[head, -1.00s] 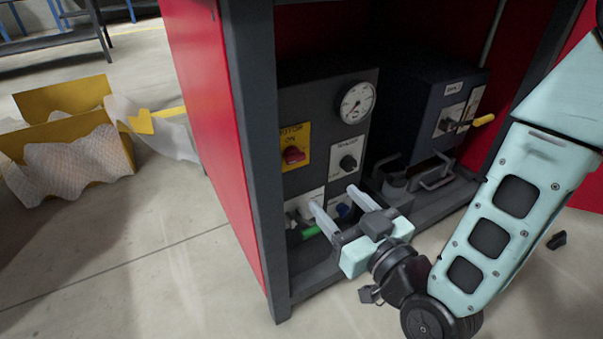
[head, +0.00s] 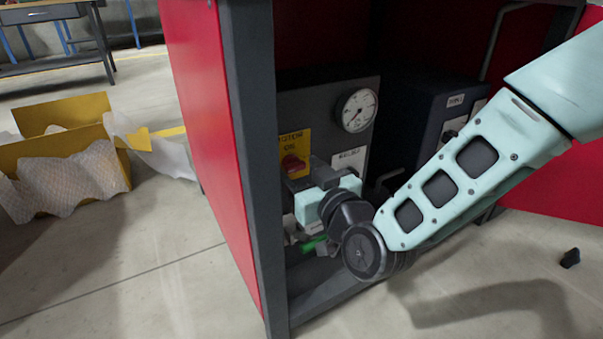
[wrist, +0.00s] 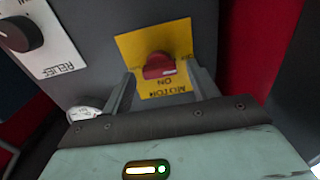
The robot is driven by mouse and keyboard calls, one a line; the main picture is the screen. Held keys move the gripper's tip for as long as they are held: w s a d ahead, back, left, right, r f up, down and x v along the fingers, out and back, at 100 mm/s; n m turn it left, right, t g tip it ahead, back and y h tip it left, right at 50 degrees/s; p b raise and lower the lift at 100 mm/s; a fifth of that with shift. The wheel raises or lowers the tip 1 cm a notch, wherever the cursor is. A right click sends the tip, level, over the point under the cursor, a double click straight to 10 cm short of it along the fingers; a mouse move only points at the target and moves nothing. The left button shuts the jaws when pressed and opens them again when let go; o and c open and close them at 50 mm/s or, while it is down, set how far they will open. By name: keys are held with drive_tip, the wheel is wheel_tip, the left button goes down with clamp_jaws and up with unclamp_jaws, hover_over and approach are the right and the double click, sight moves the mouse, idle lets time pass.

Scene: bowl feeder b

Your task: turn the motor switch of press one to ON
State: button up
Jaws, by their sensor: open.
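The motor switch is a red knob (wrist: 158,66) on a yellow plate (wrist: 183,38) marked MOTOR and ON, upside down in the wrist view. In the head view, the red knob (head: 291,163) and yellow plate (head: 295,139) are on the left grey panel (head: 322,108). My gripper (wrist: 162,74) is open, with one finger to each side of the knob in the wrist view. In the head view my gripper (head: 302,172) is close in front of the plate and covers its lower part. I cannot tell whether the fingers touch the knob.
A black RELIEF knob (wrist: 20,33) is beside the switch. A gauge (head: 357,110) is above it. A dark grey cabinet post (head: 254,150) stands close left of my gripper. A second dark control box (head: 425,105) is to the right. Yellow boxes with wrapping (head: 70,140) lie on the floor.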

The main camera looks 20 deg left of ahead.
drive_tip(key=shift+c, duration=0.2)
drive_tip(key=c, duration=0.9)
drive_tip(key=shift+c, duration=0.2)
drive_tip(key=shift+m+p, duration=0.3)
drive_tip(key=shift+m, duration=0.1)
drive_tip(key=m+p, duration=0.2)
drive_tip(key=m, duration=0.1)
drive_tip(key=shift+d+m, duration=0.1)
drive_tip(key=shift+m, duration=0.3)
drive_tip(key=m+p, duration=0.2)
drive_tip(key=m, duration=0.2)
drive_tip(key=shift+m+p, duration=0.3)
drive_tip(key=shift+p, duration=0.1)
drive_tip(key=m+p, duration=0.2)
drive_tip(key=m, duration=0.2)
drive_tip(key=shift+w+f, duration=0.1)
drive_tip(key=m+p, duration=0.2)
drive_tip(key=m, duration=0.2)
drive_tip(key=shift+f, duration=0.15)
drive_tip(key=shift+m, duration=0.5)
